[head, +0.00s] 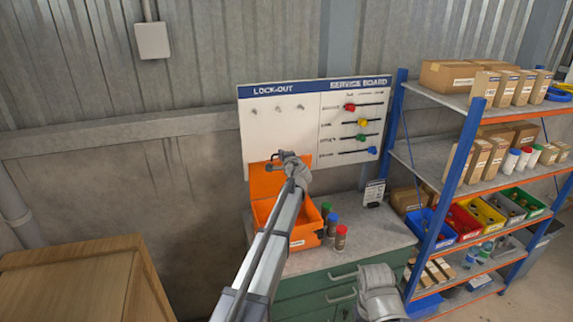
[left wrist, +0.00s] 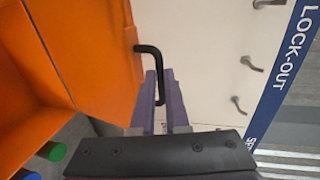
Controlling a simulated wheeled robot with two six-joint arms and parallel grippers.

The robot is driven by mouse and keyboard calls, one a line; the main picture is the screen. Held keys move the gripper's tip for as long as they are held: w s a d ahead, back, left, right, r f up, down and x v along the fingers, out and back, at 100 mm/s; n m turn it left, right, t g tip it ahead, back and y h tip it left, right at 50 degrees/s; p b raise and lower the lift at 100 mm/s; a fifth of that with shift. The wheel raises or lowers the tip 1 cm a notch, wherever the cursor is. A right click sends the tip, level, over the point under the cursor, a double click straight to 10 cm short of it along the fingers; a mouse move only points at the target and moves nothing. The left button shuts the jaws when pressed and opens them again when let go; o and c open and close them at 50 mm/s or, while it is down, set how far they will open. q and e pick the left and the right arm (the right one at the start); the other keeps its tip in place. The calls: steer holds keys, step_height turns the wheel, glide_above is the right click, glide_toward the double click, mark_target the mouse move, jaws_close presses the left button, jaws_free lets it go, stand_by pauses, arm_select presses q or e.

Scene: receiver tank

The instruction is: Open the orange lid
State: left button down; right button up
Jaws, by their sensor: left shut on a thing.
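The orange lid (head: 262,184) stands raised, roughly upright, at the back of the orange box (head: 309,229) on the green cabinet. The box mouth is uncovered, but my left arm hides much of it. In the left wrist view the lid (left wrist: 98,50) fills the upper left and carries a bent black handle (left wrist: 150,50). My left gripper (head: 275,162) is at the lid's upper part. In the left wrist view its fingers (left wrist: 160,90) are shut on the handle.
The lock-out service board (head: 290,92) stands close behind the lid, with hooks and coloured knobs. Several capped bottles (head: 333,228) stand right of the box. A loaded shelf rack (head: 446,180) is at the right, and a wooden crate (head: 80,285) at the lower left.

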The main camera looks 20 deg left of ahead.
arm_select(q)
steer(key=w+a, duration=0.1)
steer(key=w, duration=0.1)
steer(key=w+a+r, duration=0.1)
steer(key=w+a, duration=0.1)
steer(key=w, duration=0.1)
steer(key=w+a+p, duration=0.1)
steer(key=w, duration=0.1)
steer(key=shift+w+a+r, duration=0.15)
steer(key=shift+w+a, duration=0.05)
steer(key=shift+a, duration=0.15)
